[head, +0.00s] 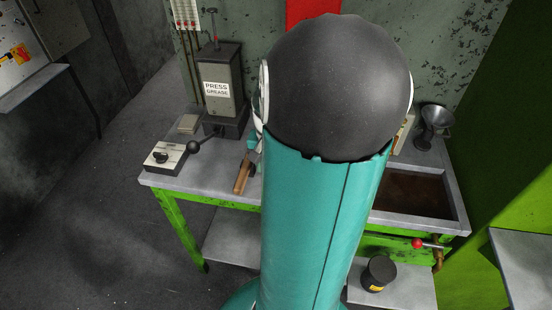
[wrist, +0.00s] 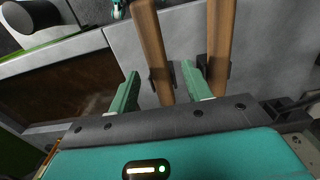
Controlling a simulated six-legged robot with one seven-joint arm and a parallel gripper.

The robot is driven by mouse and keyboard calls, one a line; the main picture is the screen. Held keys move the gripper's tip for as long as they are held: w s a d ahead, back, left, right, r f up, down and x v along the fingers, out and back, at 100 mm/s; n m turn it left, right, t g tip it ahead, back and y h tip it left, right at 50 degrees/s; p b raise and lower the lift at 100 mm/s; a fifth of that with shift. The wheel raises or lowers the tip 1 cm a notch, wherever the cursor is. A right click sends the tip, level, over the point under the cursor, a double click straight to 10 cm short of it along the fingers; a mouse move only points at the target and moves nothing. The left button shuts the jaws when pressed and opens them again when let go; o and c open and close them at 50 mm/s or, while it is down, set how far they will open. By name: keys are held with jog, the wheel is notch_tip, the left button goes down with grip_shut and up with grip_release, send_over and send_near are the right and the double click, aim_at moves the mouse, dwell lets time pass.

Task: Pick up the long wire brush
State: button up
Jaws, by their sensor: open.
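In the wrist view two wooden handles run away from me over the grey bench top. The left wooden handle (wrist: 152,42) lies between my gripper's fingers, with a gap on each side. The right wooden handle (wrist: 221,40) is just outside the right finger. Dark pieces show beside both handles. No bristles are visible, so I cannot tell which is the long wire brush. My gripper (wrist: 160,70) is open and empty. In the head view my arm hides the gripper; one wooden handle (head: 242,174) shows at the arm's left edge.
The green-legged bench (head: 190,184) carries a press grease unit (head: 219,85) and a control box with a lever (head: 165,157) at left. A brown recessed tray (head: 415,195) and a metal funnel (head: 433,125) are at right. A black can (head: 378,273) stands on the lower shelf.

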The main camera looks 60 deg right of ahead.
jog(key=shift+s+f, duration=0.1)
jog(key=shift+f, duration=2.55)
grip_shut()
jog(key=shift+d, duration=0.1)
jog(key=shift+r, duration=0.2)
